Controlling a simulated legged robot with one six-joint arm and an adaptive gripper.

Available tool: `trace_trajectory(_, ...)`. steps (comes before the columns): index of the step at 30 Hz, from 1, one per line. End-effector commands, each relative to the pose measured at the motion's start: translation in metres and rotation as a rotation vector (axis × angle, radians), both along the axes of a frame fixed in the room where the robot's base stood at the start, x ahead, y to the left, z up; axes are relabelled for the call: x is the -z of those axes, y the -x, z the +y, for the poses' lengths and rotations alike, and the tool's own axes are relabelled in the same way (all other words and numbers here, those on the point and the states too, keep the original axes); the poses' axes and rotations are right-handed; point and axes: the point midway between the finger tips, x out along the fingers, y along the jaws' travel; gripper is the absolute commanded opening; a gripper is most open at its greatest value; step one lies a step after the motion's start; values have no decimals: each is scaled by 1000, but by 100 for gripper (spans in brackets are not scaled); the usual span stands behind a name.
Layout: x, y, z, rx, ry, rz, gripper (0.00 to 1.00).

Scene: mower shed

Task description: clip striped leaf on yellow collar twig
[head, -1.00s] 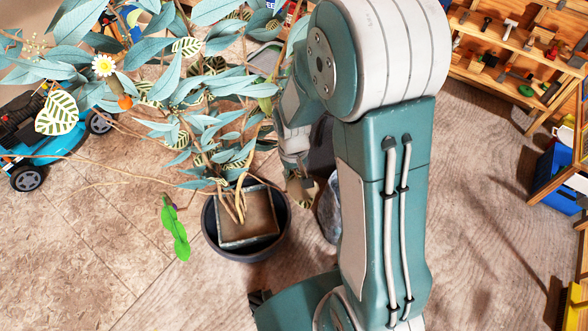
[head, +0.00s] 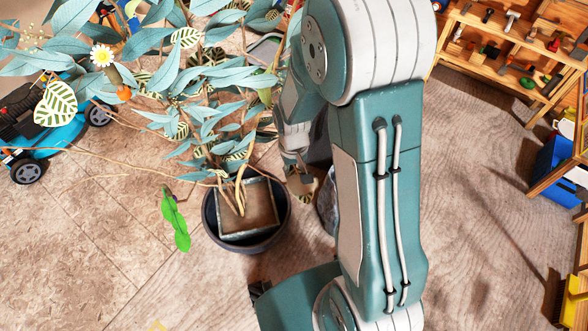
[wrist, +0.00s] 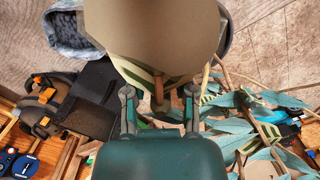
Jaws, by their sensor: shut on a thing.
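My gripper (wrist: 160,112) is shut on a brown stem-like piece (wrist: 160,90) at the base of a beige, broad leaf-like thing (wrist: 150,35), with green-striped edges showing beneath it in the wrist view. In the head view, the held striped leaf (head: 301,186) hangs just right of the pot, partly behind my arm; my fingers there are mostly hidden. The potted plant (head: 212,110) has blue-green leaves and several striped leaves, a large one (head: 54,104) at the left. A tan twig stub (head: 114,76) stands near a daisy and an orange piece. I cannot make out a yellow collar.
The dark round pot (head: 246,245) stands on the floor beside a grey stone-like thing (head: 328,202). A blue mower (head: 55,140) is at left, wooden shelves (head: 500,45) at upper right.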

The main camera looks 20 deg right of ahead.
Motion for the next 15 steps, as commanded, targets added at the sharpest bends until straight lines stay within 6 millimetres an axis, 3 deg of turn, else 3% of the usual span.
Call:
trace_trajectory(14, 4, -1, 0, 0, 0, -4, 11)
trace_trajectory(15, 4, -1, 0, 0, 0, -4, 49)
